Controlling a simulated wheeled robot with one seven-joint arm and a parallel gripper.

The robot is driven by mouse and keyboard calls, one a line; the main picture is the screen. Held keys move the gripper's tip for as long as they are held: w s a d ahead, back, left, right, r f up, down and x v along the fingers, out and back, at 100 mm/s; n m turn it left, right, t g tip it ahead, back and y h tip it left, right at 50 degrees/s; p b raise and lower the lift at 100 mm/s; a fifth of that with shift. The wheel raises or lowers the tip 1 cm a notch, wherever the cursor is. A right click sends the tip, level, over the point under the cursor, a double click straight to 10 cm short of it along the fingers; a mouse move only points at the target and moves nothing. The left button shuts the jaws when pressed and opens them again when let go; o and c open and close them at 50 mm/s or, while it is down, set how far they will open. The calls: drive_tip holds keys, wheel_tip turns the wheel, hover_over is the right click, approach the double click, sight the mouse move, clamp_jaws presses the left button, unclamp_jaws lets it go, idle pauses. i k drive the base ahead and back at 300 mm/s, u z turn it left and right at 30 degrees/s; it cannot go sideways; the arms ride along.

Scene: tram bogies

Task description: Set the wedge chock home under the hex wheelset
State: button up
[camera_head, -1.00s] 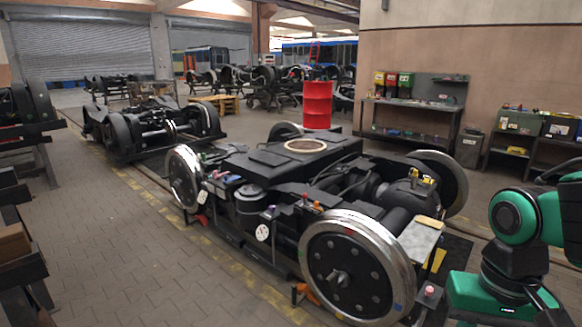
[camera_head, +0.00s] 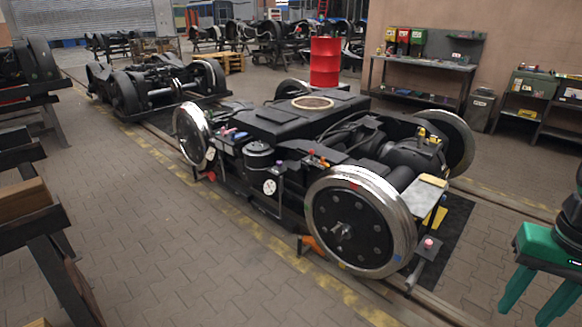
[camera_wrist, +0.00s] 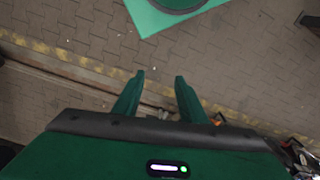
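A large dark wheel with a bright steel rim (camera_head: 360,221), coloured marks and a ring of bolts stands at the near corner of the black bogie (camera_head: 300,120). I cannot tell for sure that it is the hex wheelset. A small orange piece (camera_head: 312,245), possibly the wedge chock, lies low by the rail, left of this wheel; its exact contact is unclear. My green gripper (camera_head: 525,315) hangs at the lower right, well apart from the wheel, fingers pointing down, open and empty. In the wrist view its fingers (camera_wrist: 158,85) are apart over bare floor and rail.
Dark racks (camera_head: 35,215) stand at left. A red drum (camera_head: 325,62) and workbench (camera_head: 420,75) are behind. The paved floor in front is open.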

sight(310, 242)
drive_tip(key=k, duration=0.65)
drive_tip(key=u, duration=0.75)
drive_tip(key=i, duration=2.45)
drive_tip(key=z, duration=0.9)
drive_tip(key=i, duration=0.4)
drive_tip(key=z, duration=0.15)
